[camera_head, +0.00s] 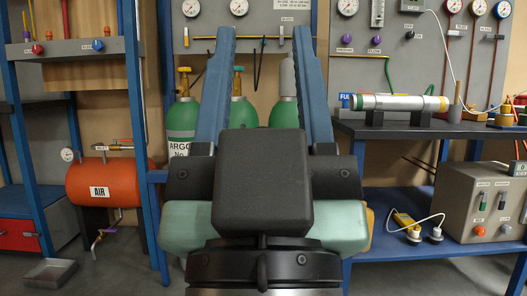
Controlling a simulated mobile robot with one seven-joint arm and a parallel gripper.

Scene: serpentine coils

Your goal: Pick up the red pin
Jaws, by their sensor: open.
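My gripper (264,34) stands upright in the middle of the camera_head view. Its two long blue fingers are wide apart, and no object shows held between them. I cannot make out a thing that is clearly the red pin. Small orange and reddish parts (503,118) sit at the far right of the dark bench, too small to tell apart. My gripper is to the left of them and apart from them. The gripper's dark body hides part of the scene behind it.
A dark bench (375,129) on the right carries a pale tube (400,102) on black supports. A grey control box (482,203) stands on the blue shelf below. Green gas cylinders (183,122) stand behind my gripper. An orange air tank (105,181) and blue posts are at left.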

